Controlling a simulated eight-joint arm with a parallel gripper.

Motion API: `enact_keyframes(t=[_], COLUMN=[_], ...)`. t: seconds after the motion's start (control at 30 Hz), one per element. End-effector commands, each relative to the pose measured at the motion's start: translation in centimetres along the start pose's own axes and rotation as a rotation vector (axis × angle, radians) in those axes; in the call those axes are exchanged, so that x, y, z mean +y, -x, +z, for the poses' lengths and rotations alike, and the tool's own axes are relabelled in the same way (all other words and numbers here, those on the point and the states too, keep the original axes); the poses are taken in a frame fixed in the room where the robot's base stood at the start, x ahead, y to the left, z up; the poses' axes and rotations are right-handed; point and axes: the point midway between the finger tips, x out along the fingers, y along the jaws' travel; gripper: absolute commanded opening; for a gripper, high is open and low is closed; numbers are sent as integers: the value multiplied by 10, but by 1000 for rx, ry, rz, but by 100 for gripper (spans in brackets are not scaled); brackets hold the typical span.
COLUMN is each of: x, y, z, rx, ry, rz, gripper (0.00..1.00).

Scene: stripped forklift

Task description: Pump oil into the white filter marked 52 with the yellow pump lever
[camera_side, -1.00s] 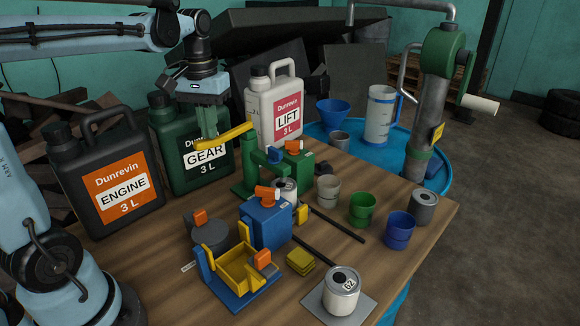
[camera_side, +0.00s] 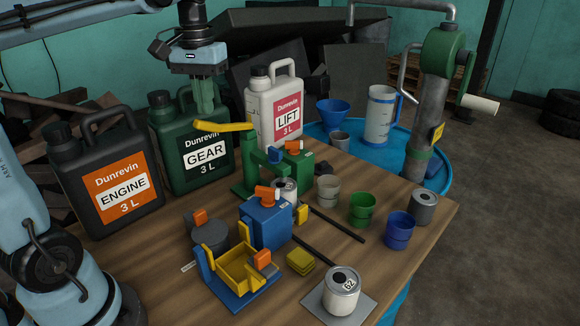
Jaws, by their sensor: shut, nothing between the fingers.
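The yellow pump lever (camera_side: 222,127) sticks out to the left from the top of a green pump post (camera_side: 250,165) and is roughly level. My gripper (camera_side: 206,112) is shut and empty, fingers pointing down, just above the lever; I cannot tell if they touch it. The white filter marked 52 (camera_side: 340,294) stands upright on a grey plate (camera_side: 368,302) at the table's front, away from the pump. Another whitish can (camera_side: 287,186) stands by the pump, partly hidden behind a blue block.
Black ENGINE (camera_side: 105,180), green GEAR (camera_side: 180,150) and white LIFT (camera_side: 275,110) jugs stand behind. Grey, green (camera_side: 362,208) and blue cups stand at right.

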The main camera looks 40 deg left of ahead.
Motion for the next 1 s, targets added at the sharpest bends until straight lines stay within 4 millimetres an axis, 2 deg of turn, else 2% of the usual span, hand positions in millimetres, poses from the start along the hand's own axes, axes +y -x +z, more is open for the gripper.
enact_keyframes(t=[0.33,1.0], x=[0,0], y=[-2,-26], z=[0,0], rx=[0,0], ry=[0,0], rz=[0,0], gripper=[0,0])
